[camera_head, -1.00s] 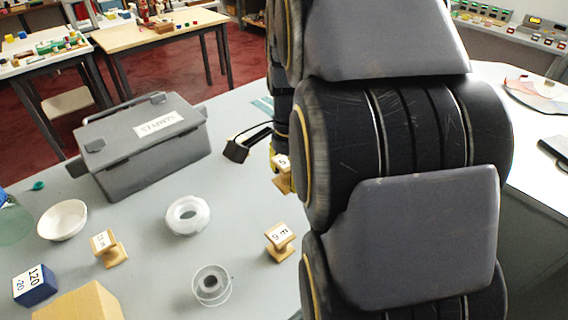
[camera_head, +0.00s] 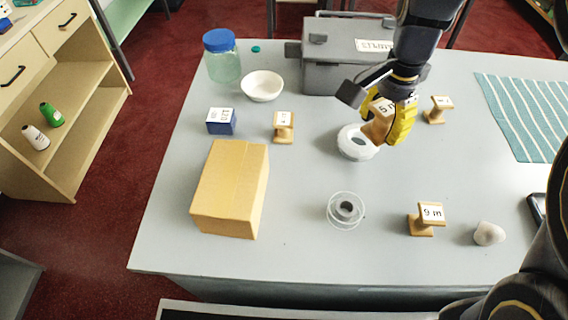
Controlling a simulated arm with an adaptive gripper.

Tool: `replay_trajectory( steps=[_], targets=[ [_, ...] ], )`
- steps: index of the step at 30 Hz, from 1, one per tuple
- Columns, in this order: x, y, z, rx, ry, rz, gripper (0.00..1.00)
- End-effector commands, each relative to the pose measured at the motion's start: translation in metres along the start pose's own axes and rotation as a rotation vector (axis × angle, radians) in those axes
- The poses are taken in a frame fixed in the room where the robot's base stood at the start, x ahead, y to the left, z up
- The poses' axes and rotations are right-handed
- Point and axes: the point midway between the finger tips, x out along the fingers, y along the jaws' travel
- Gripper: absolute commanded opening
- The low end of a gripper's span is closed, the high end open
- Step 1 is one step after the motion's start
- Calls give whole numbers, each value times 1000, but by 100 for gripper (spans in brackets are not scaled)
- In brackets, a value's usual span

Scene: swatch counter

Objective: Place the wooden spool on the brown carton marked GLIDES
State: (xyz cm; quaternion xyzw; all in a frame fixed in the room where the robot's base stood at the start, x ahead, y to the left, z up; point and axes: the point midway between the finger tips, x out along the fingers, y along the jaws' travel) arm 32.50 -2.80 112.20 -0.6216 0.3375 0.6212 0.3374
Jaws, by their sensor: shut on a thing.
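A wooden spool (camera_head: 377,127) with a white label that seems to read 5 is held in my gripper (camera_head: 383,116). A yellow fingertip shows on its right side; part of the spool is hidden by the gripper. The spool appears above or just behind the white ring-shaped spool, and I cannot tell its exact height. A plain tan-brown carton (camera_head: 228,190) stands at the left front of the counter, well left of my gripper. Its top is bare, and no GLIDES marking can be read from here.
Other wooden spools stand at left (camera_head: 283,127), right (camera_head: 437,108) and front (camera_head: 428,218). A white ring spool (camera_head: 357,143), clear spool (camera_head: 346,209), blue box (camera_head: 221,121), bowl (camera_head: 262,86), jar (camera_head: 222,58) and grey case (camera_head: 330,68) surround clear counter.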

Motion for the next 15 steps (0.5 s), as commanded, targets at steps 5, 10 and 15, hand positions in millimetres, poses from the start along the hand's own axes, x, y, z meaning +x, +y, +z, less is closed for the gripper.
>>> replay_trajectory(
  steps=[5,10,15],
  targets=[
    [-7,-45,63,-317,1,-1,12],
    [-13,-72,127,-602,2,-2,12],
    [-18,-83,183,-831,0,-1,12]
  ],
)
